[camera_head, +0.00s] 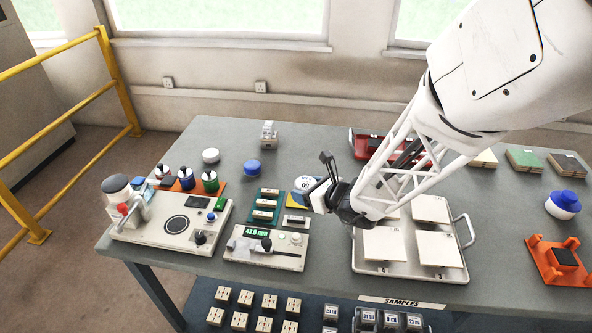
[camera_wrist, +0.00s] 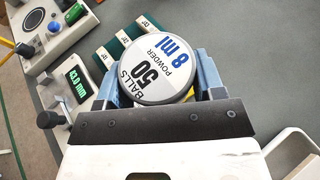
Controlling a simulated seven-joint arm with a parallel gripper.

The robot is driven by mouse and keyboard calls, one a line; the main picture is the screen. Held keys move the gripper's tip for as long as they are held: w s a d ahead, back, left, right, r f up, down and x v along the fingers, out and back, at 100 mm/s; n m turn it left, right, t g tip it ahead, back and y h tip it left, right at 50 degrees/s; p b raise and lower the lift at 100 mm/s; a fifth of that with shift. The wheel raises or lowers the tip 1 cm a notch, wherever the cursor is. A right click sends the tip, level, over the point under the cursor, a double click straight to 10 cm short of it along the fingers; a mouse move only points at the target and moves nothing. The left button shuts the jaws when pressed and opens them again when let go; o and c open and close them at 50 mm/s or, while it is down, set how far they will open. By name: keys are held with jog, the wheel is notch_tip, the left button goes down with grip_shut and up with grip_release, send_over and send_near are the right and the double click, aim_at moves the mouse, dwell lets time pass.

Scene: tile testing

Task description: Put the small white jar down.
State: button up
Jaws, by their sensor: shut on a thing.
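The small white jar (camera_wrist: 155,72) sits between the two fingers of my gripper (camera_wrist: 158,80) in the wrist view, its round lid facing the camera. The lid reads "BALLS 50 POWDER 8 ml". In the head view the jar (camera_head: 305,183) shows left of my gripper (camera_head: 323,180), over a blue and yellow patch (camera_head: 296,201) near the middle of the table (camera_head: 300,146). My gripper is shut on the jar. The jar's lower part is hidden, and I cannot tell whether its base touches anything.
A green rack (camera_head: 264,207) with small blocks and a gauge with a green display (camera_head: 266,247) lie left of the jar. A metal tray (camera_head: 409,273) with pale tiles is at the right. A blue cap (camera_head: 253,167) and a white round lid (camera_head: 211,156) stand behind. Grey table shows between them.

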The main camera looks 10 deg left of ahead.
jog(key=w+a, duration=0.1)
jog(key=w, duration=0.3)
jog(key=w+a, duration=0.2)
jog(key=w, duration=0.2)
jog(key=w+a+f, duration=0.1)
jog(key=w+a, duration=0.1)
jog(key=w, duration=0.2)
jog(key=shift+a+f, duration=0.1)
jog(key=shift+a, duration=0.05)
jog(key=shift+f, duration=0.1)
jog(key=shift+f, duration=1.65)
jog(key=shift+f, duration=0.15)
jog(key=o, duration=1)
jog(key=shift+v, duration=6.05)
jog(key=shift+r, duration=0.25)
